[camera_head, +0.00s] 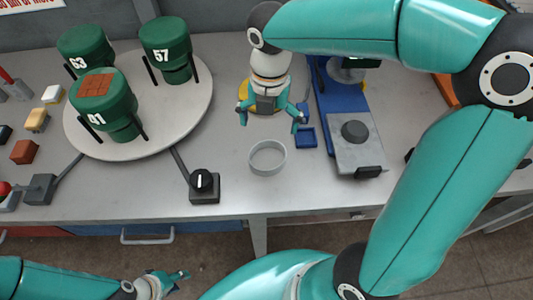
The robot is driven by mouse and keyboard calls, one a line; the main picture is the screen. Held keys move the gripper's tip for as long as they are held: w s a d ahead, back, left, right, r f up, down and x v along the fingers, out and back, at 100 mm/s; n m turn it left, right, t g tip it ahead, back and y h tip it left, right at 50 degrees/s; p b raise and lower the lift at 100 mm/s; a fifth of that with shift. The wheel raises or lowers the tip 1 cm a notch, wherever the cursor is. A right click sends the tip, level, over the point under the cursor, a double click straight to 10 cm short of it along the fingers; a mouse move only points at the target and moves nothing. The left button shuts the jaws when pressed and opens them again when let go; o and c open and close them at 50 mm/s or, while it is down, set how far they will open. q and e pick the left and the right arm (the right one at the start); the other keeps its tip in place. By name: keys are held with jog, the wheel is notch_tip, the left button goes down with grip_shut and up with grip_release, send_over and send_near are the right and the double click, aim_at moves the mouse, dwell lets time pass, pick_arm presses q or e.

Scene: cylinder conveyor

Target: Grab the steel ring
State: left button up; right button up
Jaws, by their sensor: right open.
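The steel ring (268,172) stands on the grey bench near its front edge, right of the middle of the view. It is a thin, open, pale metal band lying flat. My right gripper (270,124) points down just behind the ring, with its teal fingers spread wide. It is open with nothing between the fingers, and it appears apart from the ring. My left gripper (180,279) is low in front of the bench at the bottom of the view, far from the ring. It is small and seen side-on, so its opening is unclear.
A round white turntable (164,137) carries green numbered drums (167,43). A black knob box (204,187) stands left of the ring. A small blue tray (306,138) and a blue fixture with a grey plate (350,155) stand to its right. Bench around the ring's front is clear.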

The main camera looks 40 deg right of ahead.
send_near(268, 161)
jog(key=shift+w+d+f, duration=0.1)
jog(key=shift+w+d, duration=0.15)
jog(key=shift+s+a+f, duration=0.1)
jog(key=shift+a+f, duration=0.05)
jog(key=shift+f, duration=1.5)
jog(key=shift+s+a+f, duration=0.1)
jog(key=shift+f, duration=1.5)
jog(key=c, duration=0.9)
jog(key=shift+r, duration=0.1)
